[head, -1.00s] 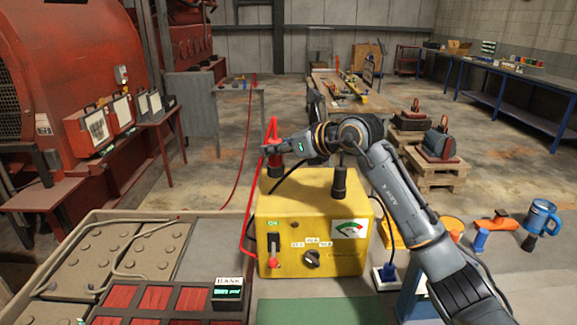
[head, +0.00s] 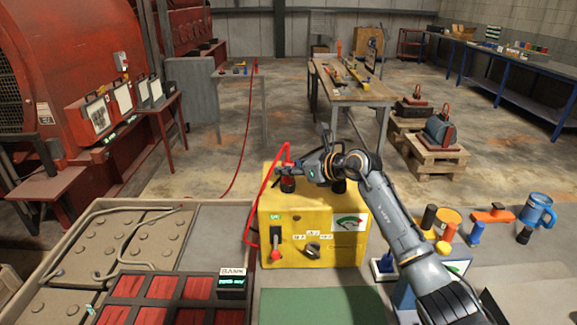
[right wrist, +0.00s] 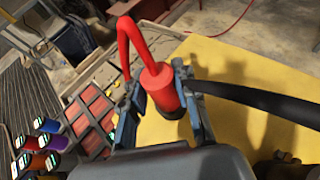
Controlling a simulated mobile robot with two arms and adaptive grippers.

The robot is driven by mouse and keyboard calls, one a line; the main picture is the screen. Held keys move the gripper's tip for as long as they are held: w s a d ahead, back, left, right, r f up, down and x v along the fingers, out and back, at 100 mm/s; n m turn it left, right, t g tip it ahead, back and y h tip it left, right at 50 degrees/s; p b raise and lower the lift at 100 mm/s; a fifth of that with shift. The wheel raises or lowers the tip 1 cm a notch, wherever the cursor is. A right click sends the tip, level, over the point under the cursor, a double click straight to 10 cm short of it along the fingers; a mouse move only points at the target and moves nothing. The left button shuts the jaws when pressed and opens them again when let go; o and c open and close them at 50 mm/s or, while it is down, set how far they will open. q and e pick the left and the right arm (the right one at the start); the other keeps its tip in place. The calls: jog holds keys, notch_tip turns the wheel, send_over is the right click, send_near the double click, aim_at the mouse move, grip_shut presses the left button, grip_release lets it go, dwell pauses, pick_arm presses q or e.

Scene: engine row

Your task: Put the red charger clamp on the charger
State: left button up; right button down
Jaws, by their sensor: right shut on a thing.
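The yellow charger (head: 335,252) stands on the bench, with a dial, a knob and a lever on its front. My right gripper (right wrist: 160,98) is shut on the red charger clamp (right wrist: 158,82), its fingers on either side. In the head view the clamp (head: 287,171) is upright at the left dark post on the charger's top. Whether it is seated there or just above is hard to tell. A red cable loops from the clamp down the charger's left side.
A battery tray (head: 120,235) and a red-celled bank fill the bench's left. A green mat (head: 320,306) lies before the charger. A blue mug (head: 538,211) and several small items stand right. A black cable (right wrist: 255,92) crosses beside the clamp.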

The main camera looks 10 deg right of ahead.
jog(key=shift+f, duration=0.1)
jog(key=c, duration=1)
grip_release()
jog(key=shift+r, duration=0.2)
jog(key=shift+s+d, duration=0.25)
jog(key=shift+d, duration=0.05)
jog(key=b+v, duration=0.3)
jog(key=v, duration=0.8)
jog(key=shift+s+r, duration=0.1)
jog(key=shift+r, duration=0.1)
